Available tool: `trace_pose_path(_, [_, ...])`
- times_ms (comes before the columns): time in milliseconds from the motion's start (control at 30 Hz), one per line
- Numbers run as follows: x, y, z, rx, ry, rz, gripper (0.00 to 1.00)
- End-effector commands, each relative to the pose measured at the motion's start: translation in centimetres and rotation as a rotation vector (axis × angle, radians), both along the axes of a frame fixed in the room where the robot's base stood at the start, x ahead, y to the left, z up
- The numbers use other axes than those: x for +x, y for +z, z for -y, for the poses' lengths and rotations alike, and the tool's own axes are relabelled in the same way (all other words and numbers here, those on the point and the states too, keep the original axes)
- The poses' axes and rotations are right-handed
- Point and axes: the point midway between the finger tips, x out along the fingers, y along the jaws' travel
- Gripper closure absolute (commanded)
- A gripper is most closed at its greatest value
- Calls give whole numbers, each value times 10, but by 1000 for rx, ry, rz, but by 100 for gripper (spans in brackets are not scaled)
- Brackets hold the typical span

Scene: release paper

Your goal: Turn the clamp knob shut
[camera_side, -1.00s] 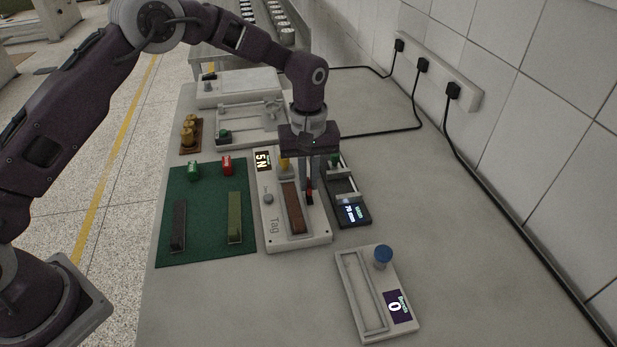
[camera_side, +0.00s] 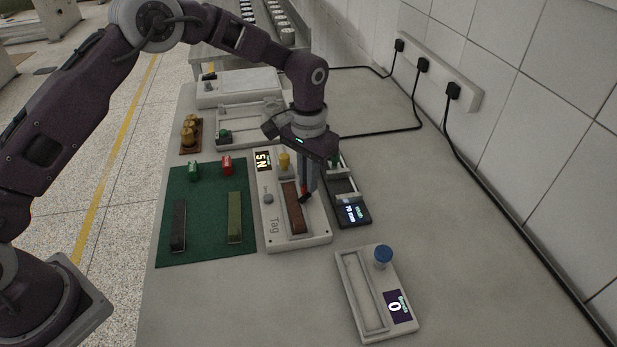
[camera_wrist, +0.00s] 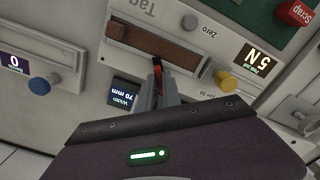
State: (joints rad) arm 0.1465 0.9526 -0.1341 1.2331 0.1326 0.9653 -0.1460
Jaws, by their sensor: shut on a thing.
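The white fixture labelled "Tag" (camera_side: 285,242) holds a brown strip (camera_side: 294,210) in its slot; the strip also shows in the wrist view (camera_wrist: 150,44). A small red-and-black knob (camera_wrist: 158,66) sits at the strip's edge, on the side nearer my gripper. I take it to be the clamp knob. My gripper (camera_side: 306,194) points down over that edge, its two fingers closed around the knob. The fingers also show in the wrist view (camera_wrist: 158,84). They hide much of the knob, so its exact turn angle is unclear.
The fixture has a yellow knob (camera_side: 284,160), a grey Zero button (camera_side: 268,199) and a "5 N" display. A dark width gauge (camera_side: 352,212) reading 70 mm stands close on the right. A green mat (camera_side: 205,215) lies left. A blue-knobbed white fixture (camera_side: 345,275) stands in front.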

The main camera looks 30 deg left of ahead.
Motion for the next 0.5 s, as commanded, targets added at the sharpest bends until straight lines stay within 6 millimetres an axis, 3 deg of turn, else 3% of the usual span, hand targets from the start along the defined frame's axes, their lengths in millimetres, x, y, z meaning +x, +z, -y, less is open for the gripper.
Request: trace_pose_path(500, [1,2,0,-1,-440,5,100])
